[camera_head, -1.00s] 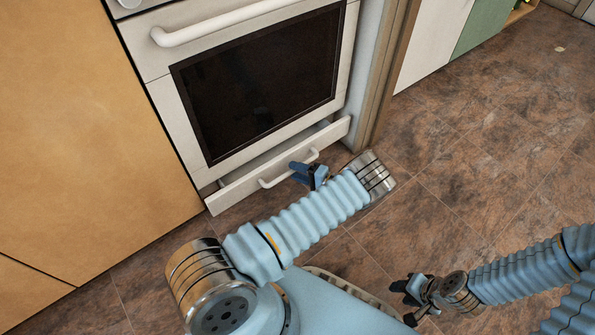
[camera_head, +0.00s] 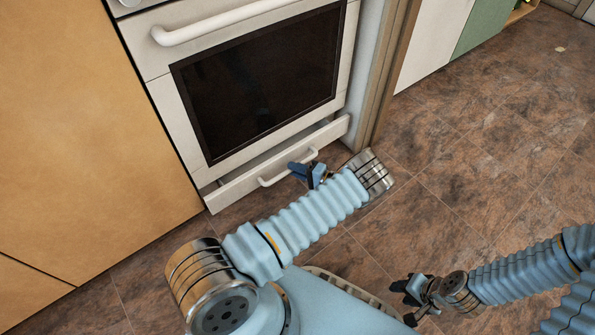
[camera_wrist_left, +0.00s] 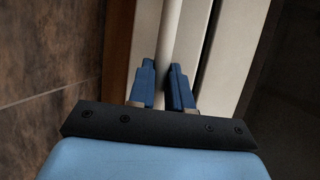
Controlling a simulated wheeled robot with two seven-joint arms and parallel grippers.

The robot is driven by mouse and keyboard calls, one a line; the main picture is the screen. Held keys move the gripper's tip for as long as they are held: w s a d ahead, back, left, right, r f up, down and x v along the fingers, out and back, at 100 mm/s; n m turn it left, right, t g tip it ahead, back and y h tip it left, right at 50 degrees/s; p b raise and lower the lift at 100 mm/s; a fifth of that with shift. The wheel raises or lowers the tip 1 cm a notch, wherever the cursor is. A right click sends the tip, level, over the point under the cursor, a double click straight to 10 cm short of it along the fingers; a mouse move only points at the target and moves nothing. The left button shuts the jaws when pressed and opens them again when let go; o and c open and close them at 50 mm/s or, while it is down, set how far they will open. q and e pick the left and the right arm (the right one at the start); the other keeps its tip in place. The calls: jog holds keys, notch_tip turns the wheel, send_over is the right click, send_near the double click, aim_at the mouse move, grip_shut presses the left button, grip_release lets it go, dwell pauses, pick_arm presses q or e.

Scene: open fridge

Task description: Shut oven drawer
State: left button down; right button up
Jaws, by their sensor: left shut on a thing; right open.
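The oven drawer (camera_head: 240,183) is a low white drawer under the oven. It stands partly pulled out, with a dark gap behind its front. Its white bar handle (camera_head: 273,181) is on the front face. My left gripper (camera_head: 297,168) is at the right part of the handle, shut on it. In the left wrist view the two blue fingers (camera_wrist_left: 163,88) stand on either side of the pale handle bar (camera_wrist_left: 170,35). My right gripper (camera_head: 412,291) is open and empty, above the floor at the lower right, well away from the drawer.
The oven (camera_head: 250,85) with its dark glass door is closed above the drawer. A tan cabinet (camera_head: 85,140) stands to the left. A wooden post (camera_head: 392,75) stands right of the oven. The brown tiled floor (camera_head: 490,130) is clear to the right.

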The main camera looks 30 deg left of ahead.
pick_arm(q)
jog(key=a, duration=0.1)
jog(key=w+a, duration=0.1)
jog(key=a+b, duration=0.1)
jog(key=shift+w, duration=0.25)
jog(key=c, duration=1.1)
grip_release()
jog(key=shift+o, duration=0.2)
jog(key=d+r, duration=0.2)
jog(key=d, duration=1.1)
jog(key=shift+d+r, duration=0.2)
jog(key=shift+d, duration=0.1)
